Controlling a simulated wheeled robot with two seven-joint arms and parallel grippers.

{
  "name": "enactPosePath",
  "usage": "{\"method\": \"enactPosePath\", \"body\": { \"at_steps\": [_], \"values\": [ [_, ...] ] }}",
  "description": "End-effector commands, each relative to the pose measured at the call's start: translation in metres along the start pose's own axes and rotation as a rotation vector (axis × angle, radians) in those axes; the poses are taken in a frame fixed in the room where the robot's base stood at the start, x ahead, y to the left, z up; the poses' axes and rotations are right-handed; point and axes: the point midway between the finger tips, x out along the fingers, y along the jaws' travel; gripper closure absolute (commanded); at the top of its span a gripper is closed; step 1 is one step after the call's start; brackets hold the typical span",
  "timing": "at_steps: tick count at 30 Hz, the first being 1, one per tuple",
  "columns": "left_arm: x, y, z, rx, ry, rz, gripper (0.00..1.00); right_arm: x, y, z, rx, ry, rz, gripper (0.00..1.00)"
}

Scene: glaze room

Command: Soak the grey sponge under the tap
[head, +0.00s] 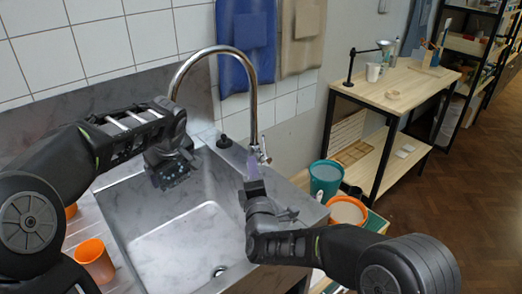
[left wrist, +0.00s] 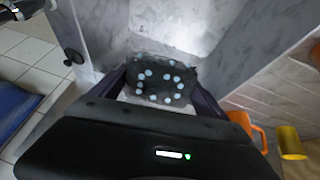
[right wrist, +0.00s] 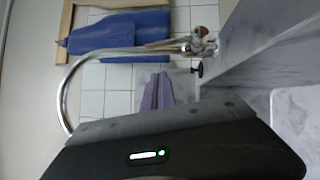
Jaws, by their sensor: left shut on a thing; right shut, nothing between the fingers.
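The grey sponge (left wrist: 152,94) is dark, with several light-blue dots on its face. My left gripper (head: 172,172) is shut on it and holds it over the left part of the sink (head: 150,224). The tap (head: 254,100) has a tall curved chrome spout, whose end comes down just above my left gripper. I cannot make out a stream of water. My right gripper (head: 252,168) is shut and empty, close to the tap's lever (head: 263,152). The right wrist view shows its purple fingers (right wrist: 158,90) below the tap body (right wrist: 198,44); I cannot tell whether they touch the lever.
A black knob (head: 224,141) stands on the sink's back rim. An orange cup (head: 95,259) stands at the left of the sink. A teal bucket (head: 326,179) and an orange-rimmed container (head: 347,211) stand at the right. A wooden table (head: 415,84) is further right, beside open floor.

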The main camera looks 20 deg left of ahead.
Motion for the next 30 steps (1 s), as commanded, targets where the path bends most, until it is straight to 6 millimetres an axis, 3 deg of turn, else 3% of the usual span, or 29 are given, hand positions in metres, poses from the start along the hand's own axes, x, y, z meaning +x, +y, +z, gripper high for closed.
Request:
{"method": "enactPosePath", "body": {
  "at_steps": [5,9,30],
  "values": [
    [0.0,0.0,0.0,0.0,0.0,0.0,0.47,0.035,-0.001,0.002,0.0,-0.003,0.001,1.0],
    [0.0,0.0,0.0,0.0,0.0,0.0,0.47,0.049,-0.001,0.019,0.0,-0.004,-0.001,1.0],
    [0.0,0.0,0.0,0.0,0.0,0.0,0.47,0.067,0.003,0.038,0.044,-0.001,-0.029,1.0]
  ]
}}
